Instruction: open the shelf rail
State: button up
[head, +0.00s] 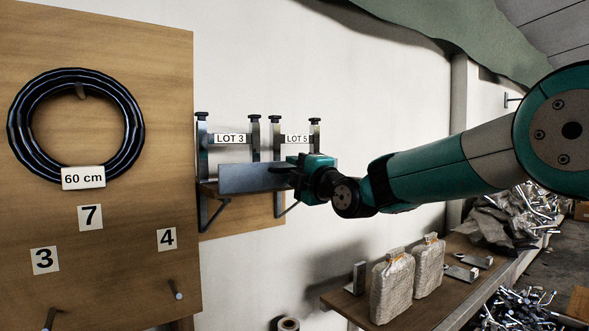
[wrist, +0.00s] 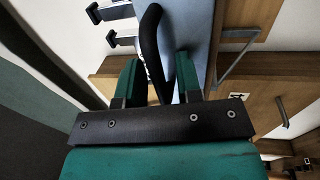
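The shelf rail is a grey-blue metal panel (head: 250,178) along the front of a small wall shelf, upright and closing off the shelf's front. It also shows close up in the wrist view (wrist: 197,30). A black curved handle (wrist: 150,45) stands out from the rail. My gripper (head: 292,172) is at the rail's right part in the head view. In the wrist view my gripper's green fingers (wrist: 160,78) are apart, one on each side of the handle, with a narrow gap showing beside it. The head view hides the handle's grip behind my gripper.
Metal uprights with LOT 3 (head: 230,139) and LOT 5 (head: 297,139) labels stand behind the rail. A wooden board with a black hose coil (head: 75,123) is at left. Two wrapped sacks (head: 392,285) stand on a bench below. Bare wall lies above.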

grip_shut()
jog(key=shift+f+b, duration=0.15)
jog(key=shift+b, duration=0.15)
